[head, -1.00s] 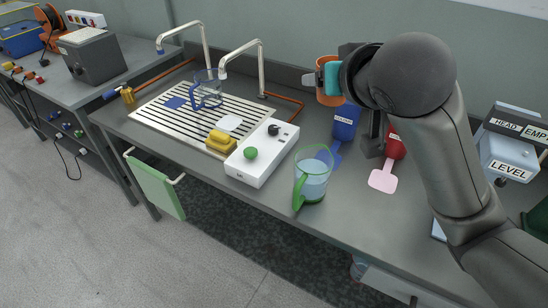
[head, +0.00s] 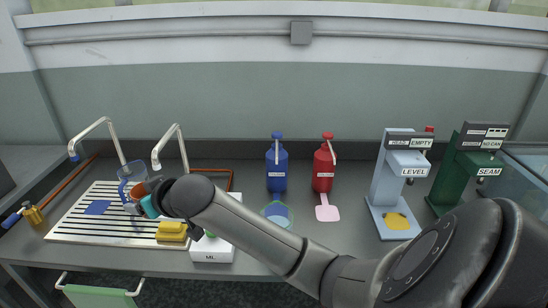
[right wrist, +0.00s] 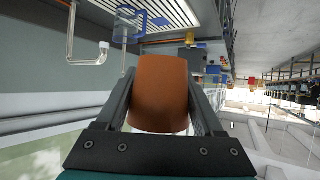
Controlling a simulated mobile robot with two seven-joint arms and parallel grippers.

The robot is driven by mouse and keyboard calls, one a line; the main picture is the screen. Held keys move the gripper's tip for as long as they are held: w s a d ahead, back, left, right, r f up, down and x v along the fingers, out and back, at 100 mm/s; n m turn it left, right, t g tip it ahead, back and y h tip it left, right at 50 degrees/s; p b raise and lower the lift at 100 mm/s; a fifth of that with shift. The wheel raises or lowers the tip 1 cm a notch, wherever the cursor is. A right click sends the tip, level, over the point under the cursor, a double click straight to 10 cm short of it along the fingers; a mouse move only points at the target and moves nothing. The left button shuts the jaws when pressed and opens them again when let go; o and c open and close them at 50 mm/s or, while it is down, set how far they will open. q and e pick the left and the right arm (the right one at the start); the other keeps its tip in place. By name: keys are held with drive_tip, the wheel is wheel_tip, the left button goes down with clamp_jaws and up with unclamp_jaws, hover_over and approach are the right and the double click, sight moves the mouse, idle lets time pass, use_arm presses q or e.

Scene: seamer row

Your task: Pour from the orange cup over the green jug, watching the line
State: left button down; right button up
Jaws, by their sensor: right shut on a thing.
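My right gripper (head: 145,202) is shut on the orange cup (head: 140,189), over the left part of the bench, close to the clear blue-handled jug (head: 131,172). In the right wrist view the orange cup (right wrist: 160,94) sits between the two fingers (right wrist: 160,100); its contents are hidden. My left gripper is not in view.
Blue (head: 277,168) and red (head: 324,168) bottles stand behind. Two machines marked LEVEL (head: 386,185) and SEAM (head: 463,165) stand right.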

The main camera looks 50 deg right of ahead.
drive_tip(key=s+d+f+m+h+p, duration=0.1)
drive_tip(key=s+d+f+p, duration=0.1)
drive_tip(key=d+f, duration=0.6)
drive_tip(key=s+d+f+m+h+p, duration=0.1)
drive_tip(key=s+d+f+p, duration=0.2)
drive_tip(key=d+f, duration=0.5)
drive_tip(key=shift+s+f, duration=0.7)
drive_tip(key=shift+s, duration=0.2)
drive_tip(key=shift+a, duration=0.1)
